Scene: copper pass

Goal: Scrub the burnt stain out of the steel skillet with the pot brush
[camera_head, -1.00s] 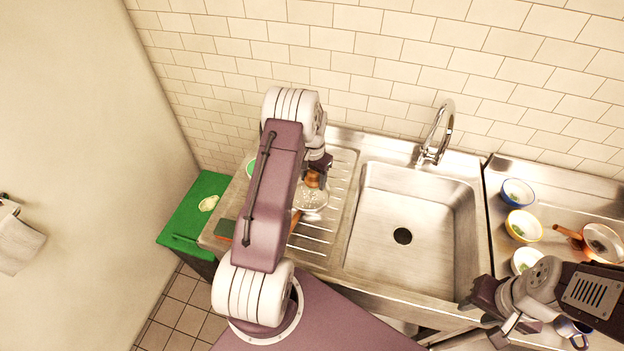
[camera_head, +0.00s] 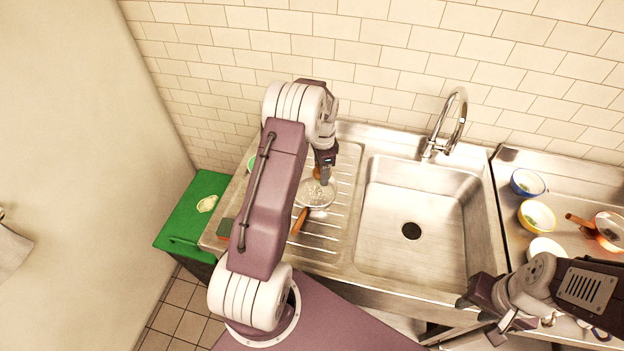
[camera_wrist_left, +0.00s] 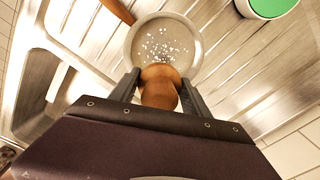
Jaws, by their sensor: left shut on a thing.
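The steel skillet (camera_head: 318,198) lies on the ribbed drainboard left of the sink, its brown handle (camera_head: 299,222) pointing toward the front. The skillet also shows in the left wrist view (camera_wrist_left: 192,40), with white flecks and a darker patch inside. My left gripper (camera_head: 321,182) is above the skillet's back edge. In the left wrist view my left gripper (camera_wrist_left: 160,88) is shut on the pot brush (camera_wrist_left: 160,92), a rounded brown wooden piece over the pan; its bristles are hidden. My right gripper (camera_head: 478,318) is empty, fingers apart, over the counter's front edge right of the sink.
The empty sink (camera_head: 415,225) and its faucet (camera_head: 446,125) are right of the drainboard. Bowls (camera_head: 537,216) and an orange-handled pan (camera_head: 607,228) are on the right counter.

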